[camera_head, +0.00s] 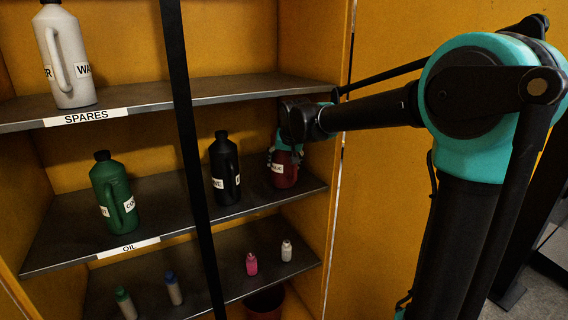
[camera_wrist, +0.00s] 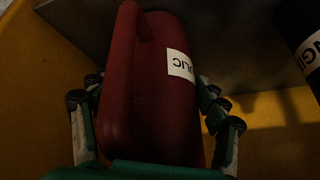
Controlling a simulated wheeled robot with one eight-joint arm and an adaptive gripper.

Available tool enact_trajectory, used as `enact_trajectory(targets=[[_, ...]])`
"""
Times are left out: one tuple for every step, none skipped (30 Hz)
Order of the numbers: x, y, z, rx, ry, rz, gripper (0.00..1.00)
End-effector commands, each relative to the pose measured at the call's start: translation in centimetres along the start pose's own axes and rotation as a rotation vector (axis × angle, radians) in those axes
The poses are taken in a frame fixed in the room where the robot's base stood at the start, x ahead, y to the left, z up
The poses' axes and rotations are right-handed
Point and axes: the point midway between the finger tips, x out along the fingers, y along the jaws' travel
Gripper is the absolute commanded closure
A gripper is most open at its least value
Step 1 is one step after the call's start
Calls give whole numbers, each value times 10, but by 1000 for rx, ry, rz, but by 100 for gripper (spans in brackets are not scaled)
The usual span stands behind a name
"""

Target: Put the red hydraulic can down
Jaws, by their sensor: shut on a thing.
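The red hydraulic can (camera_head: 285,170) is at the right end of the shelf labelled OIL (camera_head: 176,222), close to the cabinet's right wall. Its base looks to be at the shelf surface, but whether it rests there I cannot tell. My gripper (camera_head: 284,150) is around the can's upper part, which it hides in the head view. In the wrist view the red can (camera_wrist: 150,80) fills the middle, its white label partly readable and its handle along the left. The fingers of my gripper (camera_wrist: 155,115) are on both sides of the can, shut on it.
A black can (camera_head: 224,165) stands left of the red one, and a green can (camera_head: 113,190) further left. A white can (camera_head: 70,60) stands on the SPARES shelf above. Several small bottles (camera_head: 251,264) stand below. A black upright bar (camera_head: 187,130) crosses the cabinet front.

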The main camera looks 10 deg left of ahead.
Motion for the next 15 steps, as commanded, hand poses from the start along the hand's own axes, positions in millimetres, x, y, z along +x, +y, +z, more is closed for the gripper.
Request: enact_trajectory(targets=[[1, 0, 0, 0, 1, 0, 86], [1, 0, 0, 0, 1, 0, 86], [2, 0, 1, 0, 0, 0, 24], [2, 0, 1, 0, 0, 0, 21], [2, 0, 1, 0, 0, 0, 17], [2, 0, 1, 0, 0, 0, 12], [2, 0, 1, 0, 0, 0, 8], [2, 0, 1, 0, 0, 0, 5], [2, 0, 1, 0, 0, 0, 5], [2, 0, 1, 0, 0, 0, 5], [2, 0, 1, 0, 0, 0, 5], [2, 0, 1, 0, 0, 0, 5], [2, 0, 1, 0, 0, 0, 5], [2, 0, 1, 0, 0, 0, 5], [2, 0, 1, 0, 0, 0, 5]])
